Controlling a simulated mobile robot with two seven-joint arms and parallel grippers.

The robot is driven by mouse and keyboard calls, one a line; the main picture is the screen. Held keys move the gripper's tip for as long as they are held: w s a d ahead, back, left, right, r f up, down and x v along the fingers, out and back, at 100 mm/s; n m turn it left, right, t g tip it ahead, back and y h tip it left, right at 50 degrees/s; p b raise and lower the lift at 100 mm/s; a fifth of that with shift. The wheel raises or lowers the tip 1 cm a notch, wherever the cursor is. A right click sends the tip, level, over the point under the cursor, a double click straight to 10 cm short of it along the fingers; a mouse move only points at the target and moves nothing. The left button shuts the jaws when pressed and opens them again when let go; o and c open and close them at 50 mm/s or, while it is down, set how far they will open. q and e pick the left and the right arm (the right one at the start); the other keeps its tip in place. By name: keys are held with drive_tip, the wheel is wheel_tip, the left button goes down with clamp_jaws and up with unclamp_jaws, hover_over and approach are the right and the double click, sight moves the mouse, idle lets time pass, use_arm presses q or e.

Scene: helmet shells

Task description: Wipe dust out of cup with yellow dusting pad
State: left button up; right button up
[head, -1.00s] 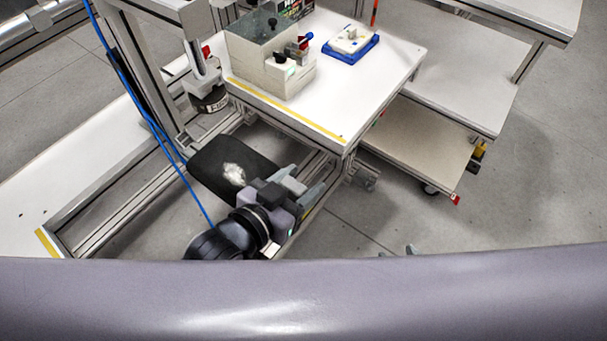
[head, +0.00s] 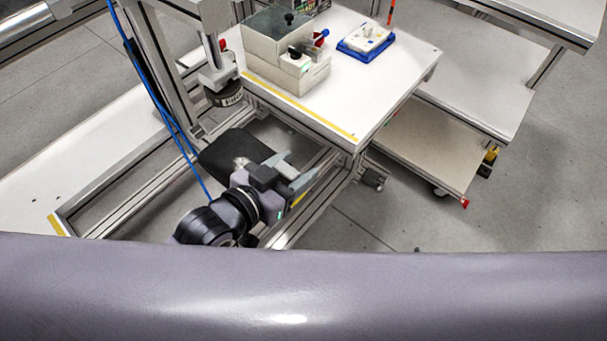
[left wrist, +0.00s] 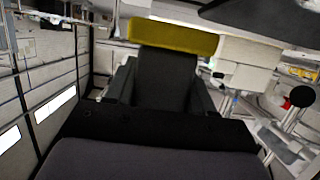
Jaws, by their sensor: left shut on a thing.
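My left gripper (head: 288,172) is shut on the yellow dusting pad (left wrist: 172,36), which shows across the fingertips in the left wrist view. A dark curved edge at the top right of the left wrist view (left wrist: 262,18) looks like the shell. Whether the pad touches it, I cannot tell.
A white table (head: 385,85) holds a pale box-like device (head: 285,65) and a blue tray (head: 366,43) with a white part. A metal post with a dark round end (head: 224,95) stands behind the shell. A blue cable hangs at left. Shelves stand at right.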

use_arm(q)
drive_tip(key=w+a, duration=0.3)
drive_tip(key=a, duration=0.1)
drive_tip(key=shift+w+a, duration=0.4)
drive_tip(key=w+a, duration=0.1)
drive_tip(key=w+a+b, duration=0.1)
drive_tip(key=a, duration=0.1)
drive_tip(key=w+a, duration=0.2)
drive_tip(key=shift+f, duration=0.3)
drive_tip(key=shift+s+f+b, duration=0.1)
drive_tip(key=shift+f+b, duration=1)
drive_tip(key=shift+f, duration=0.5)
drive_tip(key=shift+f+p, duration=0.3)
drive_tip(key=shift+p, duration=0.25)
idle(0.8)
drive_tip(key=shift+f, duration=0.45)
idle(1.7)
drive_tip(key=shift+s+d+p, duration=0.1)
drive_tip(key=shift+s+p, duration=0.05)
drive_tip(key=shift+p, duration=0.2)
drive_tip(key=shift+s+d+p, duration=0.5)
drive_tip(key=shift+d+p, duration=0.1)
drive_tip(key=shift+d, duration=0.05)
